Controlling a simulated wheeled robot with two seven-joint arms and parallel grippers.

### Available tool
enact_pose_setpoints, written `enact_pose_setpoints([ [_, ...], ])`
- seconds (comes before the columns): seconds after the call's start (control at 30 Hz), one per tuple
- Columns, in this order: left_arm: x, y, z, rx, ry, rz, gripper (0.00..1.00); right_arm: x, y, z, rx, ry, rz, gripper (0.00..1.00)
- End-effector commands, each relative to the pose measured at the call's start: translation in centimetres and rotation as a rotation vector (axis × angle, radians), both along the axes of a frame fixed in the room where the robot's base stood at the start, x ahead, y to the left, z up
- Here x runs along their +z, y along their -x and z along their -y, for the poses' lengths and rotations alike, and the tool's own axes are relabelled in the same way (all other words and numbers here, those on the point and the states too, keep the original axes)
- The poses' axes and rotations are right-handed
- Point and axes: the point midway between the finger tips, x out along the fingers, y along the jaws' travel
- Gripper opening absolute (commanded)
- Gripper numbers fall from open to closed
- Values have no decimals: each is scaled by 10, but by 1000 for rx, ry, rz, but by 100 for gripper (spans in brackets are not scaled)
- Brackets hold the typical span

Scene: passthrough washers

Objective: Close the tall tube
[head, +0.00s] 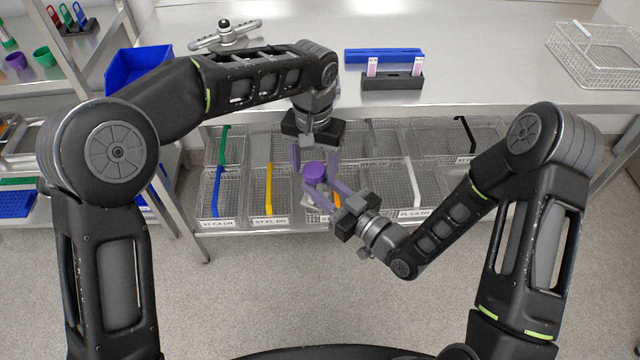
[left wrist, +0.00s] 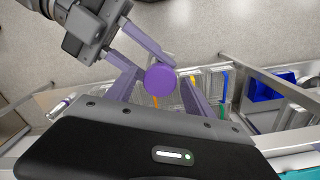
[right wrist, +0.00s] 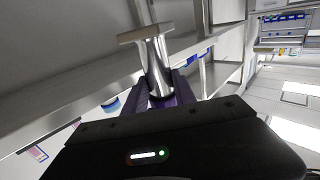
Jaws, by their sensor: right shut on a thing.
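A purple round cap (head: 315,170) is in the middle of the head view. It shows from above in the left wrist view (left wrist: 160,79). My left gripper (head: 314,163) reaches down from above, open, with one finger on each side of the cap. My right gripper (head: 323,189) comes in from the lower right and is shut on the tall tube, just below the cap. I cannot tell whether the cap is fully seated; the fingers hide that joint.
Wire baskets (head: 400,190) with coloured strips stand on the shelf behind the grippers. The steel counter (head: 470,60) above holds a small dark rack (head: 392,81), a blue block (head: 384,55) and a wire basket (head: 598,55). A blue bin (head: 135,68) is at the left.

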Motion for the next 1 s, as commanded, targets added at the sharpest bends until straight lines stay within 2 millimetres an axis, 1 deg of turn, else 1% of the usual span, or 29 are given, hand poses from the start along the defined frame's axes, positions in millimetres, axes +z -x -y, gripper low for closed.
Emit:
enact_pose_setpoints([
  [0.07,0,0,0,0,0,0,68,1,0,0,0,-1,2,0],
  [0.3,0,0,0,0,0,0,68,1,0,0,0,-1,2,0],
  [0.43,6,0,0,0,0,1,68,1,0,0,0,-1,2,0],
  [0.57,21,-1,0,0,0,3,68,1,0,0,0,-1,2,0],
  [0.8,58,-1,0,0,1,3,68,1,0,0,0,-1,2,0],
  [0.9,69,-1,0,0,1,2,68,1,0,0,0,-1,2,0],
  [1.0,74,0,0,0,0,1,68,1,0,0,0,-1,2,0],
])
